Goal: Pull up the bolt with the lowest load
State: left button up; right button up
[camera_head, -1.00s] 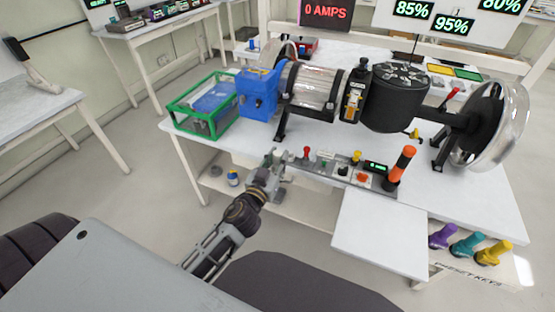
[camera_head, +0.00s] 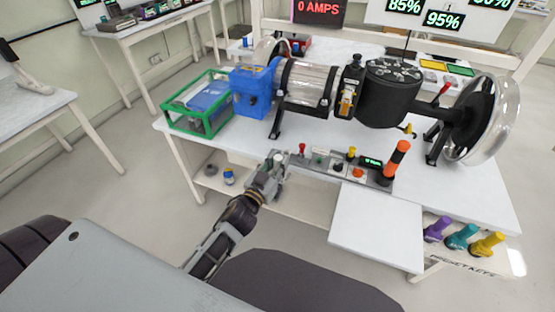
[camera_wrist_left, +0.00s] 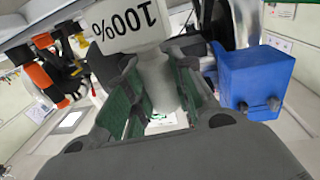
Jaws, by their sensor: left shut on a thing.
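My left gripper (camera_head: 275,162) is at the left end of the control strip, at the front edge of the rig table. In the left wrist view its green-padded fingers (camera_wrist_left: 158,95) are shut on a pale handle (camera_wrist_left: 160,72). A white panel reading 100% (camera_wrist_left: 125,20) shows upside down just beyond the handle; I cannot tell whether they are joined. The black drum (camera_head: 390,92) of the rig has several small bolt-like pieces on its top (camera_head: 393,68). My right gripper is out of view.
The control strip (camera_head: 320,160) carries knobs and an orange-topped lever (camera_head: 397,155). A screen reads 0 AMPS (camera_head: 318,9). A board behind shows percentages (camera_head: 443,19). A green-framed box (camera_head: 198,102) and blue block (camera_head: 254,88) stand left. Purple, teal and yellow keys (camera_head: 462,237) sit front right.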

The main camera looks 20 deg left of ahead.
pick_arm(q)
jog(key=shift+w+a+f+n+y, duration=0.2)
jog(key=shift+w+a+f, duration=0.1)
jog(key=shift+f, duration=0.2)
jog(key=shift+w+a+f+n+y, duration=0.1)
jog(key=shift+w+a+f+y, duration=0.15)
jog(key=shift+f, duration=0.2)
jog(key=shift+a, duration=0.15)
jog(key=shift+w+a+n+y, duration=0.1)
jog(key=shift+w+n+y, duration=0.05)
jog(key=shift+n+y, duration=0.15)
jog(key=shift+r, duration=0.1)
